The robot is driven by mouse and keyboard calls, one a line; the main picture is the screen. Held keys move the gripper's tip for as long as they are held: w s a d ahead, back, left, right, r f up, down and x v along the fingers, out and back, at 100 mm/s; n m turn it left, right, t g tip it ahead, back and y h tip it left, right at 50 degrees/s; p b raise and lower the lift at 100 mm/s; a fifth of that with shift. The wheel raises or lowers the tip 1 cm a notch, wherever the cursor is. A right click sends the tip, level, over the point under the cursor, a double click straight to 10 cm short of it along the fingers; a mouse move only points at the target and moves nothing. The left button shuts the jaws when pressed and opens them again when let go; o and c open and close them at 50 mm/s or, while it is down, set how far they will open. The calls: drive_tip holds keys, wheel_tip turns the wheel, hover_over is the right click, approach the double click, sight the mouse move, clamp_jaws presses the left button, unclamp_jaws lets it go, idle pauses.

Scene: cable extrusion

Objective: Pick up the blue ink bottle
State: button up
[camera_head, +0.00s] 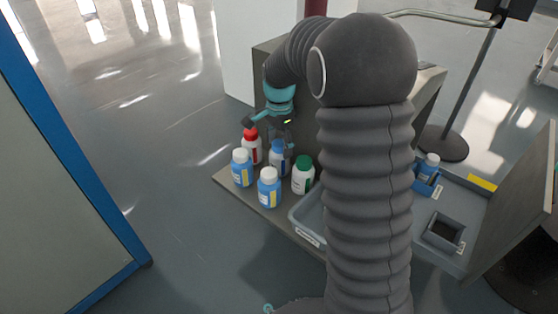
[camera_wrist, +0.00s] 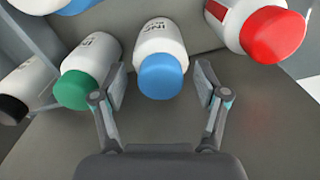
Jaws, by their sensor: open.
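The blue ink bottle has a white body with dark lettering and a blue cap. In the wrist view the bottle (camera_wrist: 159,42) lies between and beyond the fingertips of my gripper (camera_wrist: 160,85), cap towards me. The fingers are spread apart, one on each side of the cap, with visible gaps. In the head view my gripper (camera_head: 271,128) hangs over the back of the bottle group, above the blue ink bottle (camera_head: 279,160), which is partly hidden by the gripper and neighbouring bottles.
A red-capped bottle (camera_wrist: 260,28) stands to the right in the wrist view, a green-capped bottle (camera_wrist: 88,68) to the left, and a black-capped one (camera_wrist: 25,88) farther left. Two blue bottles with white caps (camera_head: 242,170) (camera_head: 269,188) stand in front. A grey tray (camera_head: 308,232) is to the right.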

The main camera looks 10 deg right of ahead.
clamp_jaws()
drive_tip(key=shift+r, duration=0.1)
idle(0.3)
